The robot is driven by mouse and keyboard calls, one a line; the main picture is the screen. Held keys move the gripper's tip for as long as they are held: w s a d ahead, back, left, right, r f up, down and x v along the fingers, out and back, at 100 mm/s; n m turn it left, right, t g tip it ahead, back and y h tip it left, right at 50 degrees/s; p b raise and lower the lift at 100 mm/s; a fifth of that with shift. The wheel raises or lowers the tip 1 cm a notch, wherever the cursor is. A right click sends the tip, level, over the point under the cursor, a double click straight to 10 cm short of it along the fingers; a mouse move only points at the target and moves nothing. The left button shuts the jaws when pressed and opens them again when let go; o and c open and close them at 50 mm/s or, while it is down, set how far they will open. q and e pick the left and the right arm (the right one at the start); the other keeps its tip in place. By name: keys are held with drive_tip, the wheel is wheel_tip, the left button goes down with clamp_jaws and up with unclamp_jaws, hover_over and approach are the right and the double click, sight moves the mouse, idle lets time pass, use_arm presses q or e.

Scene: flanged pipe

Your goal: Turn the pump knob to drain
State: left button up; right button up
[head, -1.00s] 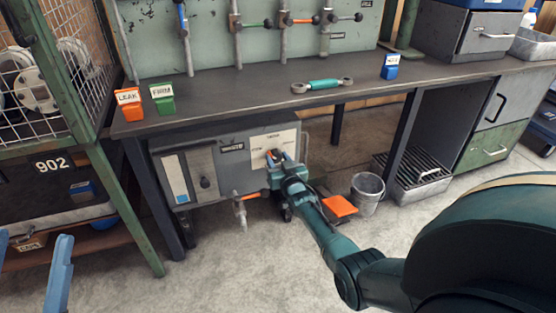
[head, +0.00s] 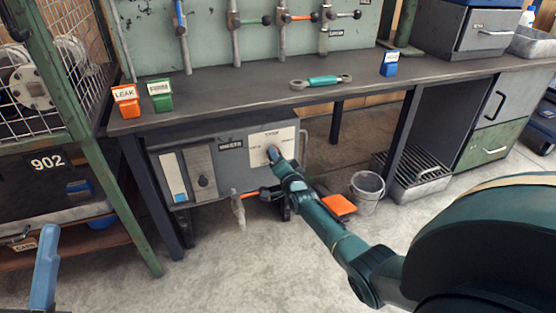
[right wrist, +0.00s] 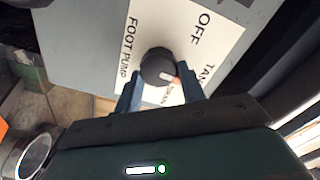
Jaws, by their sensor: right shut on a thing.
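The black round pump knob (right wrist: 158,66) sits on a pale label plate (right wrist: 212,28) marked OFF, FOOT PUMP, DRAIN and a partly hidden word starting "TAN". In the head view, my right gripper (head: 274,154) reaches the plate on the grey pump box (head: 228,160) under the bench and hides most of the knob. One blue finger of my left gripper (head: 45,268) shows at the lower left; its opening is unclear.
The bench top (head: 230,95) hangs over the pump box. A drain spout (head: 239,210) sticks out below the box. An orange pedal (head: 338,204) and a metal bucket (head: 367,190) stand at right. A green rack (head: 120,205) stands at left.

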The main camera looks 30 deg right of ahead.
use_arm(q)
drive_tip(key=shift+s+r+m+g+h+b, duration=0.2)
drive_tip(key=shift+r+m+g+h+b, duration=0.15)
drive_tip(key=shift+r+m+h, duration=0.45)
use_arm(e)
drive_tip(key=shift+f+m, duration=0.15)
drive_tip(key=shift+m, duration=5.45)
use_arm(q)
drive_tip(key=shift+f, duration=0.25)
use_arm(e)
drive_tip(key=o, duration=1)
drive_tip(key=shift+f, duration=0.1)
